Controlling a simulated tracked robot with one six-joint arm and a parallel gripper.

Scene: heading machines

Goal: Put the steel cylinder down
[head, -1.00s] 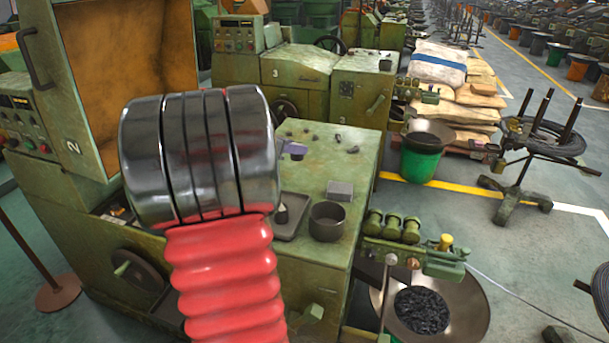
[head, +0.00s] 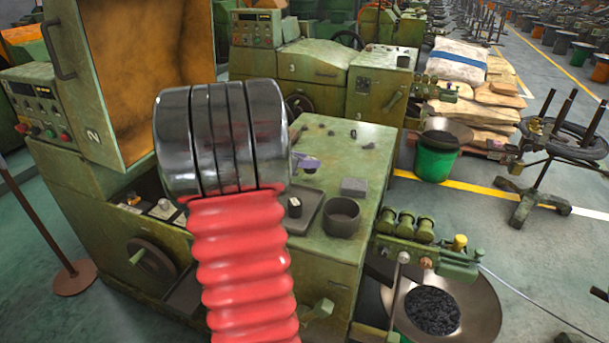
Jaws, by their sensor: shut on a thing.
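The grey-purple tip of my gripper (head: 304,163) shows just right of my arm's shiny ringed wrist, over the green table top. The rest of the gripper is hidden behind that wrist. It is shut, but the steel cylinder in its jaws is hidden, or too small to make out. How far it is above the table cannot be told. A small dark upright cylinder with a pale top (head: 295,207) shows at the shallow dark tray (head: 312,216), below the gripper in the picture.
On the green table (head: 343,150) stand a round dark pot (head: 342,217) and a grey block (head: 354,187); small parts lie at its back. Green machine fittings (head: 425,250) and a bowl of dark pieces (head: 470,320) are at the right. A tall open machine guard (head: 95,120) stands left.

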